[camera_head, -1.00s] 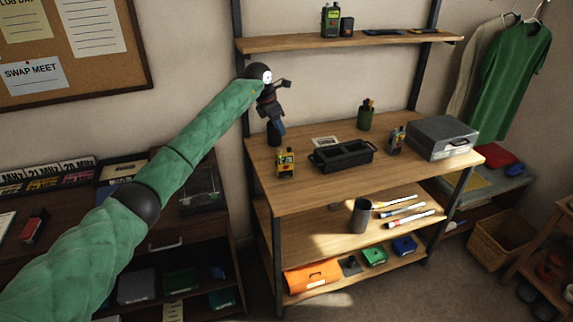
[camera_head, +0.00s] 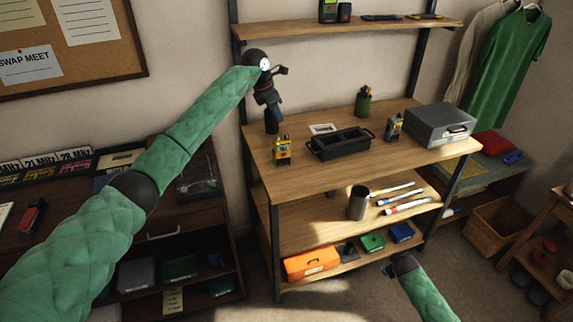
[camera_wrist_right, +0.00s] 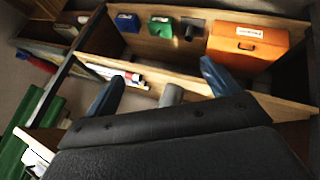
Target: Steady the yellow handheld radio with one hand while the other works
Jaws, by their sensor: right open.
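The yellow handheld radio (camera_head: 282,151) stands upright on the wooden workbench top (camera_head: 300,180), near its left front edge. My left gripper (camera_head: 273,113) points down above and slightly left of the radio, apart from it in the picture. Its fingers are too small and dark to show a gap. A dark upright shape (camera_head: 271,128) directly below it cannot be told clearly. My right gripper (camera_head: 390,268) is low in front of the bench, by the bottom shelf.
On the bench are a black tray (camera_head: 340,146), a grey handheld radio (camera_head: 394,128), a green cup (camera_head: 363,104) and a grey metal box (camera_head: 440,124). Below are a grey cylinder (camera_head: 358,203), markers (camera_head: 405,206) and an orange case (camera_head: 311,262). The bench's front strip is clear.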

